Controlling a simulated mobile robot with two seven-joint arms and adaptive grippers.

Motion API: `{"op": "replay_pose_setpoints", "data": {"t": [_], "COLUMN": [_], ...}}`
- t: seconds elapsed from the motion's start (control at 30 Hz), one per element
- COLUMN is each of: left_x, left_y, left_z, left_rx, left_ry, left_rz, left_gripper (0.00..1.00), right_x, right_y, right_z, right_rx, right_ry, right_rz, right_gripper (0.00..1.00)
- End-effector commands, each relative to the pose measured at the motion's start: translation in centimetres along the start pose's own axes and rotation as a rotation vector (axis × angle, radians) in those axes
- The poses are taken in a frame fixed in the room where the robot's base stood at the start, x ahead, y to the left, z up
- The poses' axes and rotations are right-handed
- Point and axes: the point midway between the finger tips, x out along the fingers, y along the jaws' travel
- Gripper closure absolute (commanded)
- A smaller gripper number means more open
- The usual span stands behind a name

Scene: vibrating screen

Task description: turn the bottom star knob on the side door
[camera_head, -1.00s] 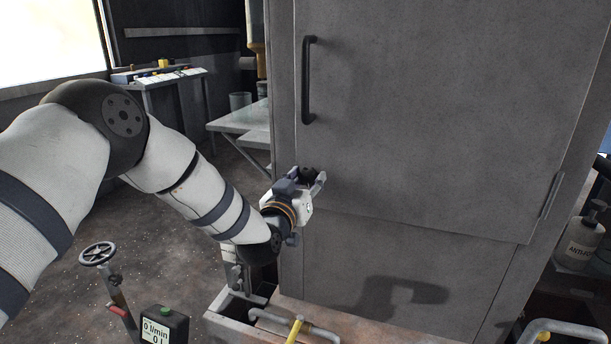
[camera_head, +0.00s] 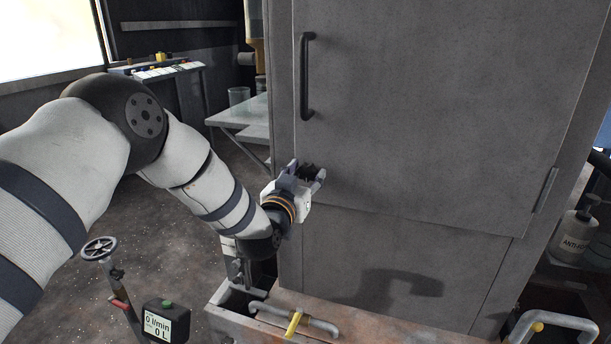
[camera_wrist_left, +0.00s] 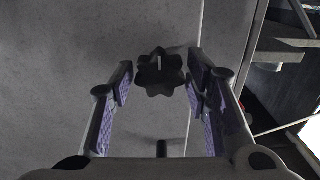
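The dark star knob (camera_wrist_left: 161,74) sits on the grey side door (camera_head: 430,110), near its lower left corner; in the head view it is mostly hidden by my gripper. My left gripper (camera_head: 306,173) is at the door there, its fingers pointing at the panel. In the left wrist view my left gripper (camera_wrist_left: 161,76) is open, with one purple-padded finger on each side of the knob. Gaps show between the pads and the knob, so it is not gripped. The right gripper is not in view.
A black vertical handle (camera_head: 306,78) is on the door above my gripper. A pipe with a yellow lever (camera_head: 293,324) stands below. A handwheel (camera_head: 98,248) and a flow meter box (camera_head: 165,322) are at lower left. A side table (camera_head: 240,115) stands behind.

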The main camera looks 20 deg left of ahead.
Motion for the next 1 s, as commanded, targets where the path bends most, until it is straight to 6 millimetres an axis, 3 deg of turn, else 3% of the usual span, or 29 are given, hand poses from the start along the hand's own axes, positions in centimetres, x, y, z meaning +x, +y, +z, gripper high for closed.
{"op": "replay_pose_setpoints", "data": {"t": [0.37, 0.47, 0.8, 1.0], "left_x": [-0.3, -1.9, -10.4, -12.0], "left_y": [0.0, 0.0, 0.0, 0.0], "left_z": [0.1, 0.1, 0.1, 0.0], "left_rx": [-0.001, -0.001, -0.001, -0.001], "left_ry": [-0.002, -0.004, -0.003, 0.0], "left_rz": [0.0, 0.001, 0.001, 0.0], "left_gripper": [0.42, 0.42, 0.42, 0.42], "right_x": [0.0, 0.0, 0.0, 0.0], "right_y": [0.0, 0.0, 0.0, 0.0], "right_z": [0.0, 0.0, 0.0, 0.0], "right_rx": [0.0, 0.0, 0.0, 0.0], "right_ry": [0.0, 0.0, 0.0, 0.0], "right_rz": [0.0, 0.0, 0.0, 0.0], "right_gripper": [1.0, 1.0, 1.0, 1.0]}}
